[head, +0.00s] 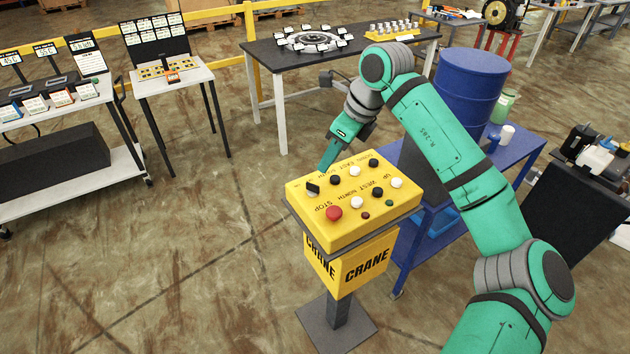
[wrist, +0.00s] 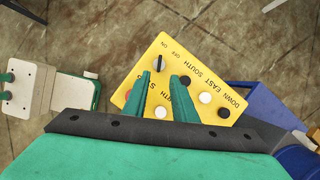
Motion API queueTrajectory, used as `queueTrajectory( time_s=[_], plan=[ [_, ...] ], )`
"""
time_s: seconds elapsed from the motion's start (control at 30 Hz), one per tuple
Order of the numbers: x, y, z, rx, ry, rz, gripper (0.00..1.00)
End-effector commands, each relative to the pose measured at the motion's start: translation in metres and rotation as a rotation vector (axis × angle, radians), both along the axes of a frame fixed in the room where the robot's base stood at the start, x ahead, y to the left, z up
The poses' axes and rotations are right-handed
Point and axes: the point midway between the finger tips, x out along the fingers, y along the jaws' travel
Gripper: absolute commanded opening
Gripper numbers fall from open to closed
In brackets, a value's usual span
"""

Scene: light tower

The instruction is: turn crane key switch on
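The yellow crane control box (head: 335,232) stands on a grey post, its top panel facing up. The black key switch (head: 312,188) sits at the panel's left corner. In the wrist view the key switch (wrist: 160,63) shows beside the ON and OFF lettering, just beyond the fingertips. I cannot tell for sure which setting its handle points to.
The red stop button (head: 334,213) and several black and white buttons share the panel. A blue cart (head: 418,243) with a blue barrel (head: 470,85) stands close on the right. A dark table (head: 270,52) is behind.

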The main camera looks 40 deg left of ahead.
Motion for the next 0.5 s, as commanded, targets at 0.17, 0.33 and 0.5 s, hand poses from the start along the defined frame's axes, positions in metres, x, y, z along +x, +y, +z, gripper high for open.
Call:
queueTrajectory(
  time_s=[0.17, 0.33, 0.5],
  plan=[
    [-0.003, 0.010, -0.023, 0.001, 0.005, 0.002, 0.25],
    [-0.004, 0.022, -0.052, 0.002, 0.005, 0.002, 0.25],
    [-0.006, 0.032, -0.076, 0.002, 0.005, 0.002, 0.25]
  ],
)
